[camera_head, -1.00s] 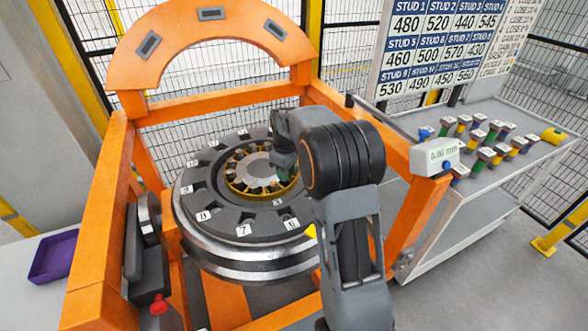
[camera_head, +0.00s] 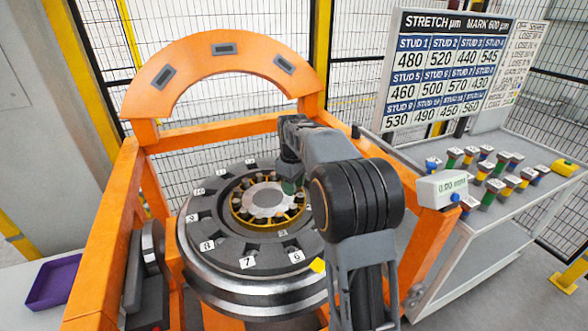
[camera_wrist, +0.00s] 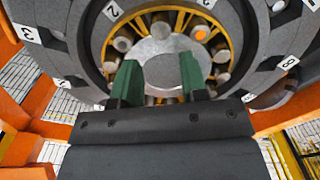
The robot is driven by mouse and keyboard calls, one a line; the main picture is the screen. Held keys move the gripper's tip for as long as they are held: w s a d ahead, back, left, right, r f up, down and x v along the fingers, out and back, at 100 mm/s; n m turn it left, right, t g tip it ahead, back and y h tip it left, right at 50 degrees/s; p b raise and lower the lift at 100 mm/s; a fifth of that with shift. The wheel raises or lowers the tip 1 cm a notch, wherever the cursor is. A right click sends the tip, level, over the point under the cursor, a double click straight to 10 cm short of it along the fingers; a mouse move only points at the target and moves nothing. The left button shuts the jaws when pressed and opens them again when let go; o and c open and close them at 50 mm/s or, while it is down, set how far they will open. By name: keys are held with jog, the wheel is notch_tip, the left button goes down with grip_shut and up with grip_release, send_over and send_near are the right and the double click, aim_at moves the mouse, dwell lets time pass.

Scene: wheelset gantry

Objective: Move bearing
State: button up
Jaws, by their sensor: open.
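The bearing (camera_head: 240,208) is a yellow ring with several rollers around a silver hub (camera_head: 268,198), in the middle of a dark grey numbered disc on a large steel wheel (camera_head: 215,285). My gripper (camera_head: 289,187) is over the right side of the bearing, and my arm hides part of the disc. In the wrist view, my gripper (camera_wrist: 159,76) has its two green fingers apart, one on each side of the silver hub (camera_wrist: 172,68) as seen. Nothing is clamped between them. The yellow ring (camera_wrist: 196,14) shows beyond. Whether the fingertips touch the bearing cannot be told.
An orange gantry frame (camera_head: 225,134) surrounds the wheel, with an arch behind. A number board (camera_head: 440,75) stands behind. A purple tray (camera_head: 53,283) lies at left.

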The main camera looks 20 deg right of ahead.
notch_tip(320, 180, up, 7)
dwell(0.3)
jog(key=shift+f, duration=0.15)
dwell(0.3)
notch_tip(320, 180, down, 5)
jog(key=s+m, duration=0.3)
jog(key=m, duration=0.1)
jog(key=s+a+f+m+t, duration=0.1)
jog(key=s+a+t, duration=0.1)
jog(key=s, duration=0.8)
jog(key=s+a+m+t, duration=0.1)
jog(key=s+a, duration=0.4)
jog(key=s, duration=0.5)
jog(key=shift+a+f+m+t, duration=0.3)
jog(key=shift+f+t, duration=0.1)
jog(key=shift+t, duration=0.2)
